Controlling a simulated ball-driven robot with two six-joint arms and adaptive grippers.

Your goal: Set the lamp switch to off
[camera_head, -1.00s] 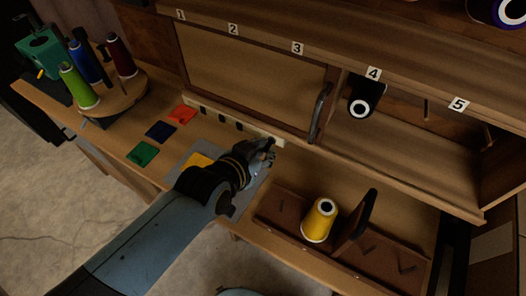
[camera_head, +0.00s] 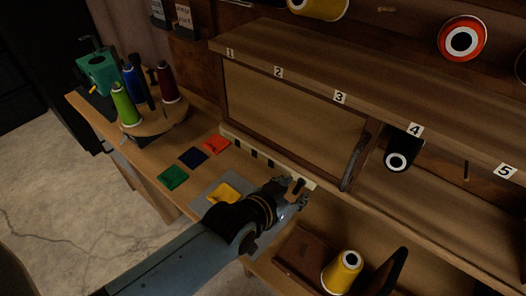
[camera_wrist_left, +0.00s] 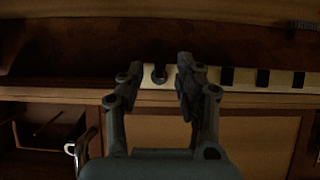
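A cream strip (camera_head: 262,158) with several dark slots runs along the back of the bench under the cabinet; it also shows in the left wrist view (camera_wrist_left: 250,77). A small dark rounded piece (camera_wrist_left: 159,74) sits in the strip between my fingers; I cannot tell for sure that it is the lamp switch, or its setting. My left gripper (camera_head: 297,190) is at the strip's right end. In the left wrist view the fingers of my left gripper (camera_wrist_left: 157,76) are apart, one on each side of that piece, with nothing held. My right gripper is not in view.
Thread cones stand on a round wooden stand (camera_head: 155,124). A yellow cone (camera_head: 342,273) stands to the right, below the cabinet (camera_head: 290,105).

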